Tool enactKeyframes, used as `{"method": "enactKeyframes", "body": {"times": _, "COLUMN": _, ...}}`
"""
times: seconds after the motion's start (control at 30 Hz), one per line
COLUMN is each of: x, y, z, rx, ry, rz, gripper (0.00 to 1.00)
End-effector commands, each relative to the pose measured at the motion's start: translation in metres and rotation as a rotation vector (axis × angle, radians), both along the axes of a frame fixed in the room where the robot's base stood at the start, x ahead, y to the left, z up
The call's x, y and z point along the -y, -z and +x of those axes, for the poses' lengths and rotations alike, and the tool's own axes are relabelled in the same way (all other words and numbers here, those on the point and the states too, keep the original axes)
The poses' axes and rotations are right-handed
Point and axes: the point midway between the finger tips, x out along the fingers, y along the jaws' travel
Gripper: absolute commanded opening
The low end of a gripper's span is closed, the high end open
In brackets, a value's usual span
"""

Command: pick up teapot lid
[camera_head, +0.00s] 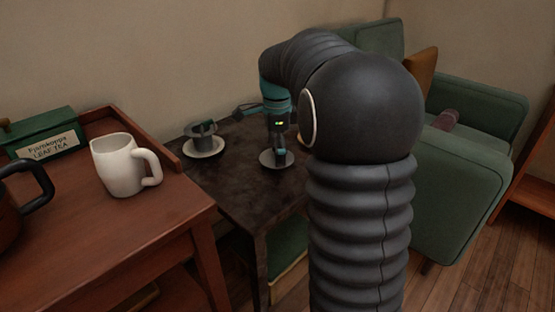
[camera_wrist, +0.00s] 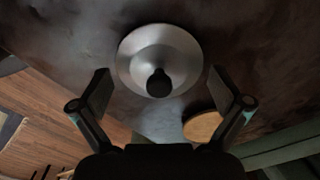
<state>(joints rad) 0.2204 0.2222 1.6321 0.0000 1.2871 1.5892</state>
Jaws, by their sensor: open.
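The teapot lid (camera_head: 266,162) is a pale grey disc on the dark side table (camera_head: 233,190). In the wrist view the lid (camera_wrist: 140,45) lies at the top centre, with a dark round knob (camera_wrist: 159,83) at its middle. My gripper (camera_head: 279,148) points down over the lid in the head view and partly covers it. In the wrist view my gripper (camera_wrist: 159,82) is open, one finger on each side of the knob, with nothing between them held. The exact height above the knob is unclear.
A dark cup (camera_head: 203,130) on a pale saucer (camera_head: 204,147) stands left of my gripper. A round wooden-coloured thing (camera_wrist: 203,126) lies near the lid. A white jug (camera_head: 119,168) and green tea box (camera_head: 45,138) are on the red-brown cabinet. A green armchair (camera_head: 455,190) stands right.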

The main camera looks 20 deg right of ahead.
Motion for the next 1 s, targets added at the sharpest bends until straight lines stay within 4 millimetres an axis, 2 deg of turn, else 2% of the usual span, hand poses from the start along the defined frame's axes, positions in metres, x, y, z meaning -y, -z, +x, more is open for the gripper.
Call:
{"method": "enactKeyframes", "body": {"times": 0.07, "x": -0.0001, "y": -0.0006, "z": 0.0, "rx": 0.0, "ry": 0.0, "rz": 0.0, "gripper": 1.0}}
{"method": "enactKeyframes", "body": {"times": 0.1, "x": -0.0001, "y": -0.0006, "z": 0.0, "rx": 0.0, "ry": 0.0, "rz": 0.0, "gripper": 0.95}}
{"method": "enactKeyframes", "body": {"times": 0.4, "x": -0.0001, "y": 0.0, "z": -0.0002, "rx": -0.001, "ry": 0.0, "rz": 0.0, "gripper": 0.2}}
{"method": "enactKeyframes", "body": {"times": 0.5, "x": -0.0001, "y": 0.0011, "z": -0.0004, "rx": -0.003, "ry": 0.0, "rz": 0.001, "gripper": 0.0}}
{"method": "enactKeyframes", "body": {"times": 1.0, "x": -0.001, "y": 0.0053, "z": -0.0019, "rx": -0.015, "ry": -0.001, "rz": 0.004, "gripper": 0.0}}
